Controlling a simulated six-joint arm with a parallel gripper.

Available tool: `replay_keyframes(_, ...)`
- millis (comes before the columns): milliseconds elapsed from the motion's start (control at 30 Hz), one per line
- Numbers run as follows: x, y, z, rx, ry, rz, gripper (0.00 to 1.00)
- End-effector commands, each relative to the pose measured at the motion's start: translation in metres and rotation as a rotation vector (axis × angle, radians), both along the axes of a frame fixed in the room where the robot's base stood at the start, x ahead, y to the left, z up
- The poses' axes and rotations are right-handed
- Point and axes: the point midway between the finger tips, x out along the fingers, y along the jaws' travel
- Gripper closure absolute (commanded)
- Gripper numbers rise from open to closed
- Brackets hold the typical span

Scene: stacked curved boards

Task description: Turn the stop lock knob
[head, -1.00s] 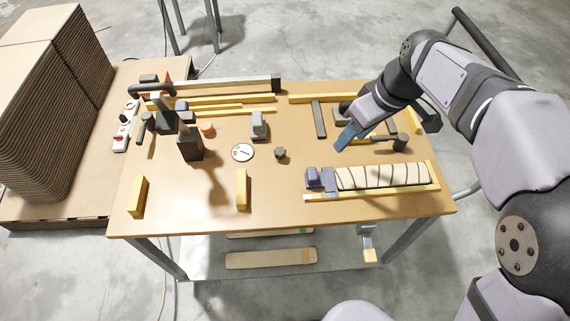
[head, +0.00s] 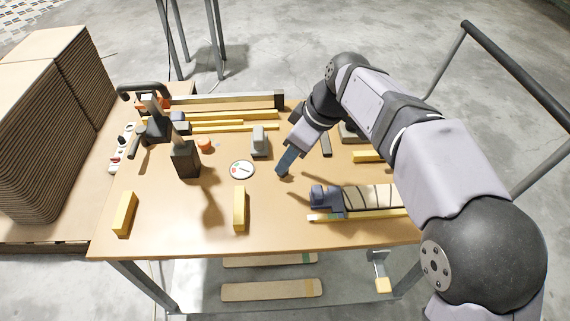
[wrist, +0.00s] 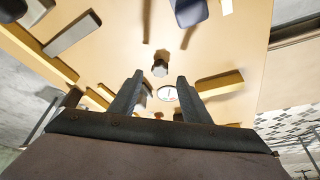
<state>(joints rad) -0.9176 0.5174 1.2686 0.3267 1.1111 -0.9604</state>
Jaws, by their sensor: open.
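A small dark faceted knob (wrist: 160,68) stands on the wooden tabletop in the wrist view, in line with the gap between my fingertips. I take it for the stop lock knob. In the head view it is hidden by my gripper (head: 283,167), which points down over the middle of the table. In the wrist view my gripper (wrist: 159,78) has its two fingers spread and nothing between them. The knob appears apart from the fingers; the exact height gap cannot be told.
A round white dial (head: 242,170) lies left of my gripper, with a grey block (head: 259,141) behind it. A yellow block (head: 240,208) stands nearer the front edge. A dark upright tool (head: 185,158) stands left.

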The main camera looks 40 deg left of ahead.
Motion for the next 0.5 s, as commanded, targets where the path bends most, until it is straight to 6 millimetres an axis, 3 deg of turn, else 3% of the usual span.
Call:
replay_keyframes(200, -0.002, 0.010, -0.027, -0.001, 0.001, -0.001, 0.57)
replay_keyframes(500, -0.003, 0.015, -0.038, 0.000, 0.000, -0.001, 0.57)
